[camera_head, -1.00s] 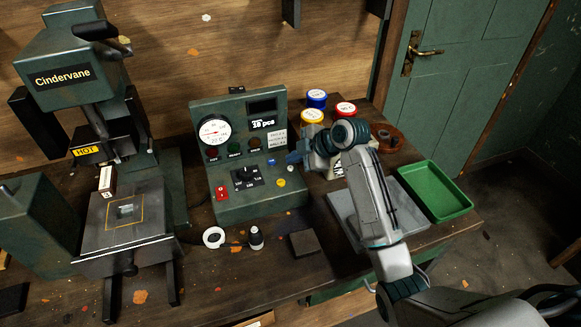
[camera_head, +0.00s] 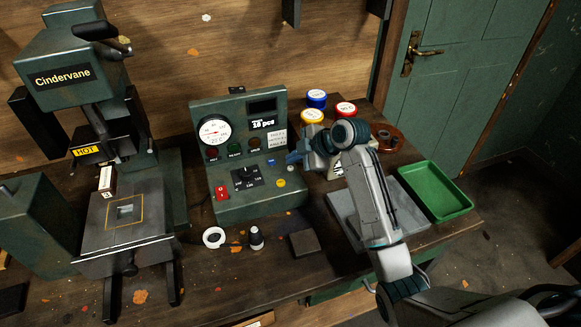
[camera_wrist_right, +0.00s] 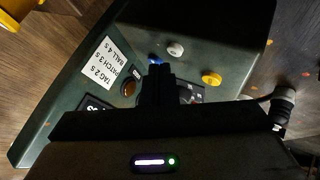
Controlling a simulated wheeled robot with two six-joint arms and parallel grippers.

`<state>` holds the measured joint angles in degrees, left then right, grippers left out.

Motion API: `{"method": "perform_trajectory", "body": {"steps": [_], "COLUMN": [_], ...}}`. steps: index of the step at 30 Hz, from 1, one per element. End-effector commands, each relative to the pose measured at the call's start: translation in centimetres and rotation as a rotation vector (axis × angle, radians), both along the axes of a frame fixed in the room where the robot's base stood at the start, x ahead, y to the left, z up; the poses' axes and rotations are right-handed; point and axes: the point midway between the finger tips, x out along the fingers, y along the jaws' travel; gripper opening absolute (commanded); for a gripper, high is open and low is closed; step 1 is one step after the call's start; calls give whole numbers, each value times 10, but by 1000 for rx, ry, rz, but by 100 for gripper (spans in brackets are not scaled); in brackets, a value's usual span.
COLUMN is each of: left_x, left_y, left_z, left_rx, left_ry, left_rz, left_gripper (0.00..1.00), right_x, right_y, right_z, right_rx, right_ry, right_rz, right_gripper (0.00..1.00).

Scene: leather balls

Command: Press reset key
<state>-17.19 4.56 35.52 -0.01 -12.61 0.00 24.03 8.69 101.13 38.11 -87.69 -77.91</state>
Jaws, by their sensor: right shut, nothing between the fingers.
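The green control box (camera_head: 207,178) stands on the bench with a dial gauge, lamps, a knob and several small keys. A small blue key (camera_head: 270,162) sits on its right part; I cannot read a reset label. My right gripper (camera_head: 292,158) is over the right side of the box, shut and empty. In the right wrist view, its fingertips (camera_wrist_right: 156,70) are close to the blue key (camera_wrist_right: 155,61) and partly cover it; I cannot tell whether they touch. A white key (camera_wrist_right: 175,49) and a yellow key (camera_wrist_right: 211,78) are beside it. My left gripper is not in view.
A heat press (camera_head: 63,78) marked HOT stands at the left. Coloured tins (camera_head: 316,98) are behind my right arm. A green tray (camera_head: 435,190) lies at the right. A white ring (camera_head: 213,237), a small bottle (camera_head: 256,238) and a dark block (camera_head: 305,243) lie before the box.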

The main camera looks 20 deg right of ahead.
Motion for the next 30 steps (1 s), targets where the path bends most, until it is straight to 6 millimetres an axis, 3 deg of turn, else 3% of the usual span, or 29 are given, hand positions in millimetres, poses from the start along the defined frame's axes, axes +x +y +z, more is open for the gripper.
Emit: {"method": "perform_trajectory", "body": {"steps": [30], "left_x": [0], "left_y": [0], "left_z": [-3], "left_rx": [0], "left_ry": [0], "left_rz": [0], "left_gripper": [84], "right_x": [0], "right_y": [0], "right_z": [-12], "right_rx": [0], "right_ry": [0], "right_rz": [0], "right_gripper": [0]}}
